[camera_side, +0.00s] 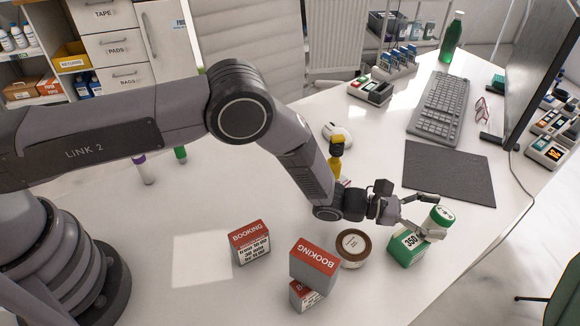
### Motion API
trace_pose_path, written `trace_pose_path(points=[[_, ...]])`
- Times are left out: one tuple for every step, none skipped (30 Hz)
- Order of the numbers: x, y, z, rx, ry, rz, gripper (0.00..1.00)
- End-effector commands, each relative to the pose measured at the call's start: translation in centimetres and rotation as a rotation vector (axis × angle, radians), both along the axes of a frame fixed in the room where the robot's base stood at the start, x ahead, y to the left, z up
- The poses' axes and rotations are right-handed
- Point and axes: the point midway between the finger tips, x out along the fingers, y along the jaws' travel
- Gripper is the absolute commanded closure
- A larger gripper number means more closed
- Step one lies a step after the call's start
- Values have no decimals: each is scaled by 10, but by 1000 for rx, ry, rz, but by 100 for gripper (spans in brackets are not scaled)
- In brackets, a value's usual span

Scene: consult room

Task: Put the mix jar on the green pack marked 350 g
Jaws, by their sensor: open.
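The green and white pack (408,247), with 350 readable on its front, stands upright at the right front of the desk. A small white jar with a green lid (442,215) is at the top of this pack and looks seated on it, though the finger hides part of the contact. The print on its lid is too small to read, so I cannot confirm it is the mix jar. My gripper (429,216) is open, its fingers on either side of the small jar. Whether a finger touches the jar is unclear.
Red and white BOOKING boxes (250,242) stand further left, one stacked on another (314,266). A yellow bottle (336,160) is behind my wrist. A dark mat (449,172) lies behind the gripper.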

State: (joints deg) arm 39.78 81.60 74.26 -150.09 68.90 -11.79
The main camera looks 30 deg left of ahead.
Motion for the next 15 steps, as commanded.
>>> trace_pose_path(points=[[-2,6,-1,3,3,2,26],[-3,10,-1,3,3,2,26],[-5,16,-1,3,3,3,26],[-7,21,-1,4,4,4,26],[-10,27,-1,3,4,4,26],[-13,35,-1,3,5,4,26],[-16,42,-2,4,5,4,26],[-18,48,-1,4,5,4,26],[-22,55,-1,3,4,3,26],[-24,62,-1,4,5,4,26],[-27,68,-1,3,5,4,26],[-30,76,-1,3,5,4,26],[-32,80,-1,4,4,3,26],[-35,85,-1,3,4,3,26],[-36,91,-1,3,3,4,26]])
